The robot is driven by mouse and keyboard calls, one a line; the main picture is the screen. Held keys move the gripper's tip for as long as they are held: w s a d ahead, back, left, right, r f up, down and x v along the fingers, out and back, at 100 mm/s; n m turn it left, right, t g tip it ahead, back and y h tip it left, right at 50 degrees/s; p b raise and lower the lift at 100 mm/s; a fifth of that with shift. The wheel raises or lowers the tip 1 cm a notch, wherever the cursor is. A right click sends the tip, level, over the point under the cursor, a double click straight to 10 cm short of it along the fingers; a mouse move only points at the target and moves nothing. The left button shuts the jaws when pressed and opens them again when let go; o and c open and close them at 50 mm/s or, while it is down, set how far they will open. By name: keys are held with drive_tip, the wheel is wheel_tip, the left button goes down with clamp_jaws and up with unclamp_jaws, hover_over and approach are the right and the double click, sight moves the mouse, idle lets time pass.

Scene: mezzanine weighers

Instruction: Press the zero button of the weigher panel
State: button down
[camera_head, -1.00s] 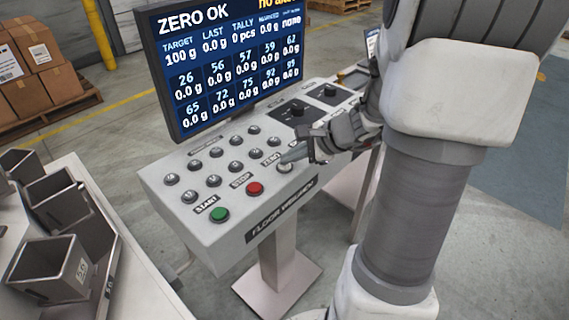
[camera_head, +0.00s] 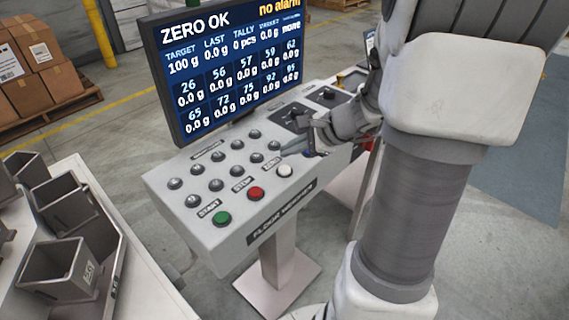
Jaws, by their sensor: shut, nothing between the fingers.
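The weigher panel (camera_head: 232,238) is a light grey slanted console on a pedestal. Its white zero button (camera_head: 284,170) is fully in view at the front edge, right of the red stop button (camera_head: 256,193) and the green start button (camera_head: 222,218). The screen (camera_head: 229,75) behind it reads "ZERO OK", with "no alarm" in yellow at the top right. My gripper (camera_head: 290,152) is shut and empty. Its fingertips are behind and slightly right of the zero button, apart from it, and seem to be above the panel. Their exact height is unclear.
Several round metal buttons (camera_head: 215,185) and dark knobs (camera_head: 296,118) cover the panel top. At the left is a white table (camera_head: 98,180) with dark bins (camera_head: 62,268). Cartons (camera_head: 45,80) stand on a pallet behind. The floor between is open.

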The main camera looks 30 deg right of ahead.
wheel_tip(320, 180, up, 3)
drive_tip(key=shift+f+p, duration=0.15)
drive_tip(key=shift+p, duration=0.6)
drive_tip(key=shift+f, duration=0.1)
